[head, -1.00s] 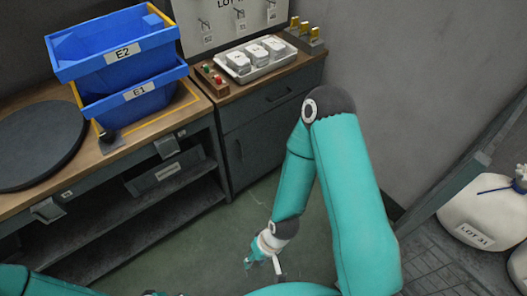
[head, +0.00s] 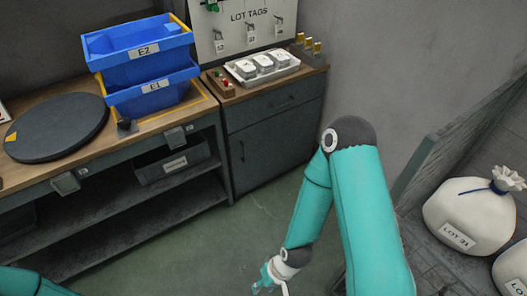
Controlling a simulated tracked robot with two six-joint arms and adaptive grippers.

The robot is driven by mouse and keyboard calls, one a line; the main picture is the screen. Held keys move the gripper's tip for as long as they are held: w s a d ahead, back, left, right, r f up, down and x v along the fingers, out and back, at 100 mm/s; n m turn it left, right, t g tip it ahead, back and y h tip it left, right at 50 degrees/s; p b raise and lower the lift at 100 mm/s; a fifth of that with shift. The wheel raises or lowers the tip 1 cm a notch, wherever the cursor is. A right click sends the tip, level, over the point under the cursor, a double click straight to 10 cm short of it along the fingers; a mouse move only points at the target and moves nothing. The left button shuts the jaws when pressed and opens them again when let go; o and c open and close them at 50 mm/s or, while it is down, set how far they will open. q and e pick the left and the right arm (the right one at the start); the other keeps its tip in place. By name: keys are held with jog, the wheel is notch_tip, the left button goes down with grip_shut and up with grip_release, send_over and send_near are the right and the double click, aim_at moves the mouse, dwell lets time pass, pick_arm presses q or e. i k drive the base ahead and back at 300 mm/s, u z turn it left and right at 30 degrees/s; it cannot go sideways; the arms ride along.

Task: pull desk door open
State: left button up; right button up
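The desk door (head: 262,152) is the dark grey front panel of the cabinet at the right end of the workbench. It is closed and has a vertical handle (head: 242,151) near its left edge. A closed drawer (head: 285,105) is above it. My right arm comes down in front of the floor to the right of the cabinet. My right gripper (head: 272,284) is low at the bottom edge, well away from the door; its fingers are partly cut off. Of my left arm only a teal part shows at the bottom left corner; its gripper is out of view.
Blue bins E2 (head: 140,42) and E1 (head: 155,90) are stacked on the bench beside a dark round turntable (head: 57,127). A white tray (head: 262,67) sits above the cabinet. White LOT 31 sacks (head: 470,212) stand at right. Floor (head: 225,225) before the cabinet is clear.

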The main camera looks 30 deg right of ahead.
aim_at(262, 150)
jog(key=u, duration=0.15)
jog(key=i, duration=0.9)
jog(key=z, duration=0.2)
jog(key=k, duration=0.75)
jog(key=u, duration=0.25)
jog(key=i, duration=0.75)
jog(key=z, duration=0.1)
